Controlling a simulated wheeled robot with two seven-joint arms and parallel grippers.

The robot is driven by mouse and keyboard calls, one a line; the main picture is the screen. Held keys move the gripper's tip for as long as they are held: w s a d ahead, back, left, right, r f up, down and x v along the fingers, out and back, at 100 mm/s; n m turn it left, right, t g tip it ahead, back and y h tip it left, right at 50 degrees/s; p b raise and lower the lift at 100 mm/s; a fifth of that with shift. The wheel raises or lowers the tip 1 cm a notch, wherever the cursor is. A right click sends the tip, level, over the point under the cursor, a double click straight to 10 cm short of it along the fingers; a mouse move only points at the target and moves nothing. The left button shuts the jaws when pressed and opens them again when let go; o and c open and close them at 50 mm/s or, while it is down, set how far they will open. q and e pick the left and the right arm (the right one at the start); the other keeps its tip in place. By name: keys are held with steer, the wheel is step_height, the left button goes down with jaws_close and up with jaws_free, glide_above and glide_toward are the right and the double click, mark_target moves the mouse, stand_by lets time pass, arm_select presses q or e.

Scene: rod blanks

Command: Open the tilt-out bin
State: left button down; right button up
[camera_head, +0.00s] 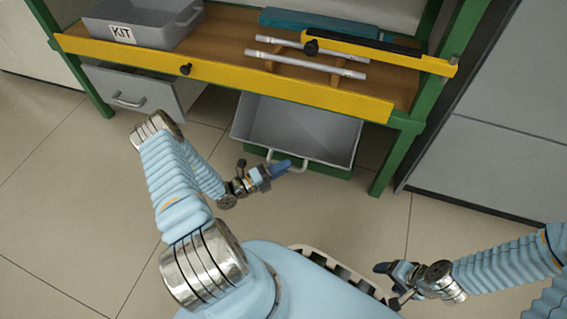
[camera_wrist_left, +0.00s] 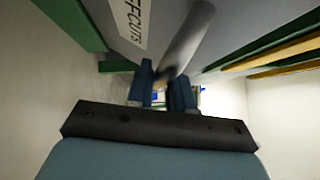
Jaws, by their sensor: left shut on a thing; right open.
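The grey tilt-out bin (camera_head: 300,130) hangs under the workbench, tilted out toward me, and I see into its empty-looking inside. A light bar handle (camera_head: 287,160) is on its front edge. My left gripper (camera_head: 284,165) is at this handle and shut on it. In the left wrist view the handle (camera_wrist_left: 185,40) runs between the two fingers (camera_wrist_left: 168,92), and part of a label (camera_wrist_left: 131,20) reading "FFCUTS" shows on the bin front. My right gripper (camera_head: 384,280) is open and empty, low at the right near my base, away from the bin.
The workbench has a yellow front rail (camera_head: 220,78) with a dark knob and green legs (camera_head: 398,160). On top are a grey KIT tray (camera_head: 150,25), light rods (camera_head: 305,64) and a yellow bar. A grey drawer (camera_head: 145,95) is left of the bin. The tiled floor (camera_head: 80,220) is clear.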

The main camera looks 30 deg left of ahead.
arm_select(q)
steer(key=shift+a+f, duration=0.1)
steer(key=shift+f, duration=0.2)
steer(key=c, duration=1.1)
jaws_free()
steer(key=shift+w, duration=0.1)
steer(key=shift+s+a, duration=0.1)
steer(key=shift+s, duration=0.1)
steer(key=v, duration=1.3)
steer(key=shift+s+p, duration=0.2)
steer(key=shift+p, duration=0.25)
steer(key=shift+a, duration=0.1)
